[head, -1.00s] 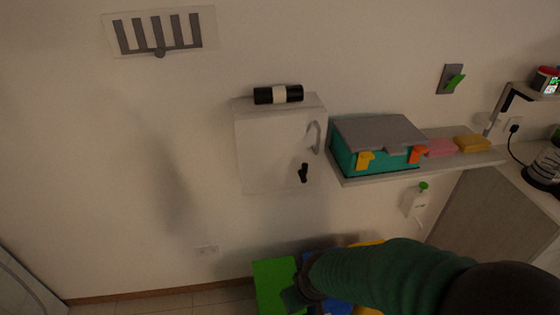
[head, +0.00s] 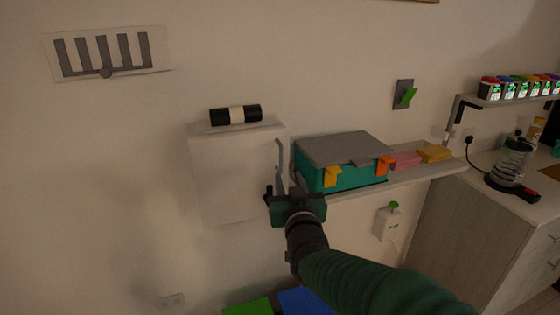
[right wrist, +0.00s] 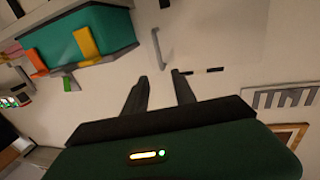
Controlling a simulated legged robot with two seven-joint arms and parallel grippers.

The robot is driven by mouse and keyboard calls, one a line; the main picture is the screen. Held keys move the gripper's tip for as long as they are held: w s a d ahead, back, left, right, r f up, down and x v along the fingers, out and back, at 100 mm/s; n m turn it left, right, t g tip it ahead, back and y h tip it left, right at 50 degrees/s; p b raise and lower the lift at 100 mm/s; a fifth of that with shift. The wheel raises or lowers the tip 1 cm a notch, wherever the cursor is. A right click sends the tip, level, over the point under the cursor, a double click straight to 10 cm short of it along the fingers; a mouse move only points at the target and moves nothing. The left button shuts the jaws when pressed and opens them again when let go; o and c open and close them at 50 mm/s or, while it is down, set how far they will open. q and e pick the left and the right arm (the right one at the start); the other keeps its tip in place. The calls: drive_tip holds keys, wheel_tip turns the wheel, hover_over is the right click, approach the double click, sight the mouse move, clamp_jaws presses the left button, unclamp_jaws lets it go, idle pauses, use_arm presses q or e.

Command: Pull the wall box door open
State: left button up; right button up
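The white wall box (head: 235,170) hangs on the wall, its door looking shut. My right gripper (head: 292,190) is in front of the box's lower right corner, just below the handle in the picture. In the right wrist view, which looks upside down, my gripper (right wrist: 161,84) is open and empty. The handle (right wrist: 158,48) lies ahead of the gap between its fingers, apart from them. My left gripper is not in view.
Close right, a teal case with a grey lid (head: 342,150) stands on a shelf (head: 410,178). A counter (head: 500,200) is further right.

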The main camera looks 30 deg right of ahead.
sight(281, 156)
drive_tip(key=x, duration=1.4)
drive_tip(key=shift+w+d+f, duration=0.1)
drive_tip(key=shift+f, duration=0.2)
clamp_jaws()
drive_tip(key=shift+p, duration=0.3)
